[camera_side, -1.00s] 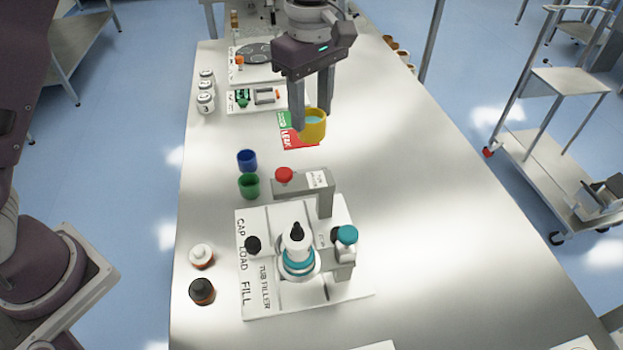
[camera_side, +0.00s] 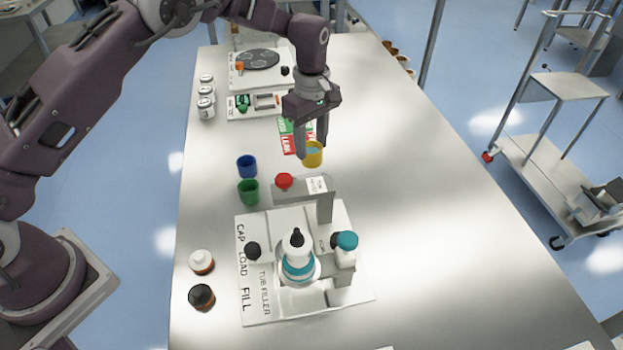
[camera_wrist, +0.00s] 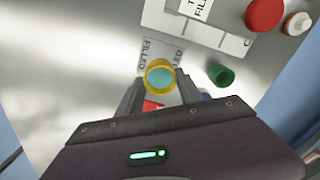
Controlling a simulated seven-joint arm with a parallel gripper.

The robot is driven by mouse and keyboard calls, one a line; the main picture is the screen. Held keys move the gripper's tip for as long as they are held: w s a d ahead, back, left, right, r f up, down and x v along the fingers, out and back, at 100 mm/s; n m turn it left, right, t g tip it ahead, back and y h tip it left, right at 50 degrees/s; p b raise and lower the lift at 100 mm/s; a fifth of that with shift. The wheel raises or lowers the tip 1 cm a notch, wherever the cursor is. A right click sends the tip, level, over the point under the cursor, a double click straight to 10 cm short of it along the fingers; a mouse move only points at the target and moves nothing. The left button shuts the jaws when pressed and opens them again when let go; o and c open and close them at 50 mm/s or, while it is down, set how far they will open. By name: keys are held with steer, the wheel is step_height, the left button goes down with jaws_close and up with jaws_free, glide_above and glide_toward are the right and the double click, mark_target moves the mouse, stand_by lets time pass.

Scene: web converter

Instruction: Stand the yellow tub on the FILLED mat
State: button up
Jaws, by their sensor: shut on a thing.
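The yellow tub (camera_side: 313,155) holds pale blue contents and looks upright. My gripper (camera_side: 311,148) is shut on it, with a finger on either side. In the wrist view the tub (camera_wrist: 150,90) sits between my fingertips (camera_wrist: 160,88). The FILLED mat (camera_wrist: 162,51) is a pale grey patch with dark lettering, seen just beyond the tub in the wrist view; the tub overlaps its near part. I cannot tell whether the tub touches the mat or hangs above it. The mat cannot be made out in the side view.
The tub filler (camera_side: 345,300) stands nearer the camera, with its red button (camera_side: 284,181). Green (camera_side: 248,192) and blue (camera_side: 247,166) tubs stand to the left. The red LEAK mat (camera_side: 290,144) lies behind my gripper. The table to the right is clear.

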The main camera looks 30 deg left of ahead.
mark_target(311, 168)
step_height(311, 168, down, 8)
steer(key=shift+f, duration=0.1)
steer(key=o, duration=1.4)
step_height(311, 168, up, 12)
steer(key=shift+r, duration=0.25)
steer(key=s+a+r+m+t+h, duration=0.1)
steer(key=s+a+r+m, duration=0.2)
steer(key=s+r, duration=0.5)
steer(key=s+a+r+m+t, duration=0.25)
steer(key=s+r, duration=0.35)
steer(key=r, duration=0.5)
steer(key=s+a+m, duration=0.1)
steer(key=s+m, duration=0.2)
steer(key=s, duration=0.4)
steer(key=s+f+m+t, duration=0.1)
steer(key=s+m, duration=0.2)
steer(key=s, duration=0.4)
steer(key=s+a+m+t+y, duration=0.1)
steer(key=s+m, duration=0.2)
steer(key=s, duration=0.5)
steer(key=shift+a+f, duration=0.3)
steer(key=shift+f, duration=0.05)
